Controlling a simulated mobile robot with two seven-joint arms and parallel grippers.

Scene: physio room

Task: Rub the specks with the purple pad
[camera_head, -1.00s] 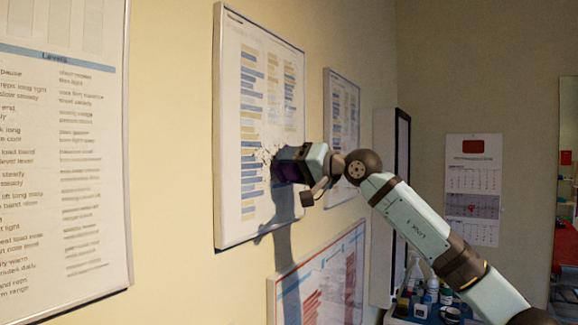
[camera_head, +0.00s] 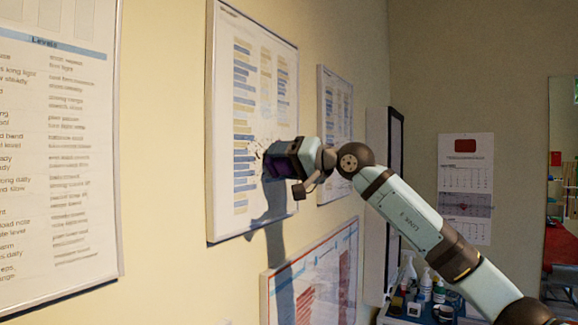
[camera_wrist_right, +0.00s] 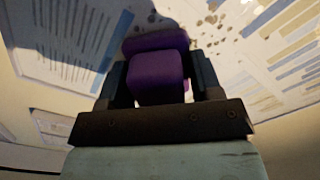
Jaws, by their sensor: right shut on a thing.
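The purple pad (camera_wrist_right: 157,76) is held between the two fingers of my right gripper (camera_wrist_right: 158,85) in the right wrist view. In the head view my right gripper (camera_head: 277,161) is at the framed chart (camera_head: 228,205) on the wall, with a bit of purple showing at its tip. The pad is at the chart's surface; I cannot tell whether it touches. Dark specks (camera_head: 258,149) show on the chart just above the gripper. In the right wrist view several brownish specks (camera_wrist_right: 211,19) lie beyond the pad, to its upper right. My left gripper is not in view.
A large text poster (camera_head: 60,160) hangs at left. A smaller framed chart (camera_head: 335,105) and a lower chart (camera_head: 312,280) hang near my right arm. A calendar (camera_head: 465,190) is on the far wall. Bottles (camera_head: 425,285) stand on a blue surface below the arm.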

